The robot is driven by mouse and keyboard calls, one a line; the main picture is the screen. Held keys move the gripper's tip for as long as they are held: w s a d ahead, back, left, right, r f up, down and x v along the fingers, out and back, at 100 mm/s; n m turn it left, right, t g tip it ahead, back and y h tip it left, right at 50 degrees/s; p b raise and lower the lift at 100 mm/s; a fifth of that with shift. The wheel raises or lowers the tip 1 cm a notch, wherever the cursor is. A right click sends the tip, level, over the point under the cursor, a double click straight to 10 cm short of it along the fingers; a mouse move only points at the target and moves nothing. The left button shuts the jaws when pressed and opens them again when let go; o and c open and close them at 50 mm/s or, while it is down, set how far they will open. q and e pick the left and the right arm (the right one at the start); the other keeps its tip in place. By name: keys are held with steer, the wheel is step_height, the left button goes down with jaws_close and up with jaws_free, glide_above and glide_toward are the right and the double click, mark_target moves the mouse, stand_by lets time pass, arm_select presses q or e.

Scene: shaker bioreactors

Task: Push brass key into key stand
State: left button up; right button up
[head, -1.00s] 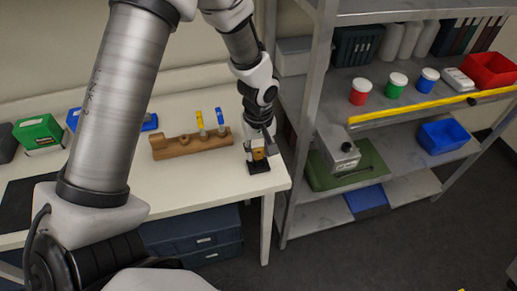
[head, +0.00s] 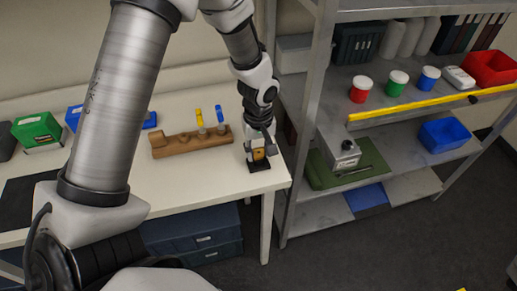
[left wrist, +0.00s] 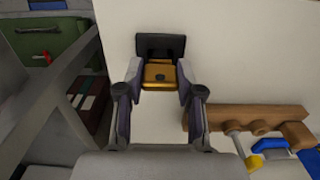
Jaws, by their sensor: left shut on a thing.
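The brass key (left wrist: 160,74) is a gold-coloured block between the two fingers of my left gripper (left wrist: 160,82) in the left wrist view. The gripper is shut on it. In the head view my left gripper (head: 260,146) is at the right end of the white table, and the brass key (head: 258,154) shows between its fingers. The black key stand (head: 259,167) is directly below the key on the table; it also shows in the left wrist view (left wrist: 160,43), just beyond the key. I cannot tell how deep the key sits in the stand. My right gripper is out of view.
A wooden rack (head: 165,146) holding a yellow-topped key (head: 199,117) and a blue-topped key (head: 219,115) stands left of my gripper. A green box (head: 37,130) is at the far left. A metal shelf unit (head: 312,110) rises right of the table edge.

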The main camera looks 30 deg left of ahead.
mark_target(258, 148)
arm_select(q)
steer(key=o, duration=1.2)
step_height(258, 148, up, 12)
steer(key=shift+f, duration=0.1)
